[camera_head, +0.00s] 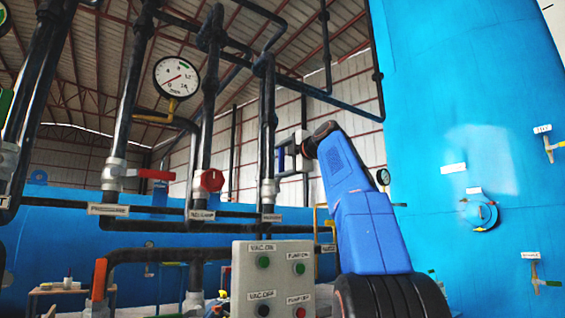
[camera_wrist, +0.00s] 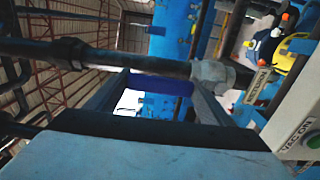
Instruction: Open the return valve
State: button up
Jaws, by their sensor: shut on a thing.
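The return valve's blue handle (camera_wrist: 160,85) lies between the two fingers of my gripper (camera_wrist: 152,97) in the wrist view, beside a dark pipe. My gripper is shut on this handle. The grey valve body (camera_wrist: 212,75) is on the pipe, with a small white label (camera_wrist: 257,87) close by. In the head view my gripper (camera_head: 284,157) is at the right side of the rightmost upright pipe. The valve body (camera_head: 268,190) sits lower on that pipe, above its label (camera_head: 269,217). The handle is partly hidden by the fingers, so its exact angle is unclear.
Two red-handled valves (camera_head: 157,175) (camera_head: 209,180) stand on the pipes to the left, below a round gauge (camera_head: 176,77). A grey control box (camera_head: 272,280) with several buttons stands in front. A large blue tank (camera_head: 430,120) fills the right side.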

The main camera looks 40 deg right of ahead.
jog(key=shift+f, duration=0.1)
jog(key=o, duration=1.2)
jog(key=shift+a, duration=0.15)
jog(key=s, duration=1.7)
jog(key=shift+s+a, duration=0.2)
jog(key=shift+a, duration=0.05)
